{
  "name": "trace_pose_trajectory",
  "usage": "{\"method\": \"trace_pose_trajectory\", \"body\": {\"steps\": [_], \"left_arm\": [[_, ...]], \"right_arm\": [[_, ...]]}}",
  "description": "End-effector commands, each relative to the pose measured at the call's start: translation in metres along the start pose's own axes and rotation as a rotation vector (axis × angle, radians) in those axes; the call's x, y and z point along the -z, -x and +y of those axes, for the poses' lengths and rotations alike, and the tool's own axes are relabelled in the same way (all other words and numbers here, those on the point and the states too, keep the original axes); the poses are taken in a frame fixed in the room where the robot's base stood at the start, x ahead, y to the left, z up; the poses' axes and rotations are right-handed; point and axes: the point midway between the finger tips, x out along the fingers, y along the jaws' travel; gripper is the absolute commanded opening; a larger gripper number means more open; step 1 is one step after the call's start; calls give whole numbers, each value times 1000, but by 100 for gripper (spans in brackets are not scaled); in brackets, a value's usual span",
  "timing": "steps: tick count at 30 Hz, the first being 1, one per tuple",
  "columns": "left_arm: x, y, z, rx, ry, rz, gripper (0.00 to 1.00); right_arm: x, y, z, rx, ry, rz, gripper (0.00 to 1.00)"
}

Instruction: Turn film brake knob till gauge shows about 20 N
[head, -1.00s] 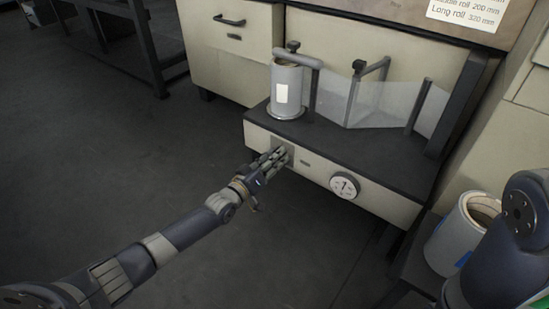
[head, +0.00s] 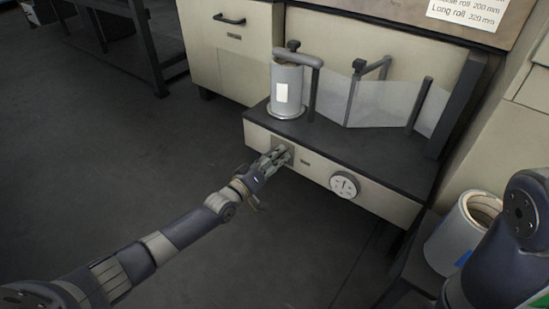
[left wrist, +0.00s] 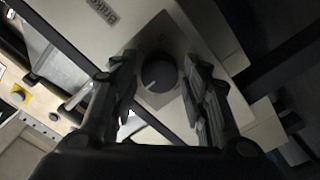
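The film brake knob (left wrist: 159,73) is dark and round with a pale pointer line, on a grey plate marked "Brake" at the machine's front. In the head view my left gripper (head: 281,154) hides it. In the left wrist view the fingers of the left gripper (left wrist: 159,80) stand open on either side of the knob, with narrow gaps showing. The round white gauge (head: 344,185) is on the front panel to the right; its needle is too small to read. Part of my right arm shows at the lower right, but its gripper is out of view.
A film roll (head: 287,88) stands upright on the machine's dark top (head: 350,147), with clear film (head: 385,103) running right around posts. Another roll (head: 462,232) stands at the lower right beside my right arm. The floor at left is clear.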

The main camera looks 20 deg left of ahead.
Motion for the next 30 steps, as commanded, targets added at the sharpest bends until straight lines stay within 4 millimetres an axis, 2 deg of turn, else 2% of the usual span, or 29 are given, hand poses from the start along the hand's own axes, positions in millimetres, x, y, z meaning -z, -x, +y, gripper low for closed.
{"method": "trace_pose_trajectory", "body": {"steps": [10,14,17,30], "left_arm": [[0,1,0,0,-1,0,54],[0,7,0,0,0,0,54],[-1,19,-1,1,1,0,54],[-1,95,-1,1,-1,-2,54]], "right_arm": [[0,-1,0,1,1,4,0],[0,0,0,0,1,2,0],[0,0,0,0,1,1,0],[0,0,0,0,0,0,0]]}}
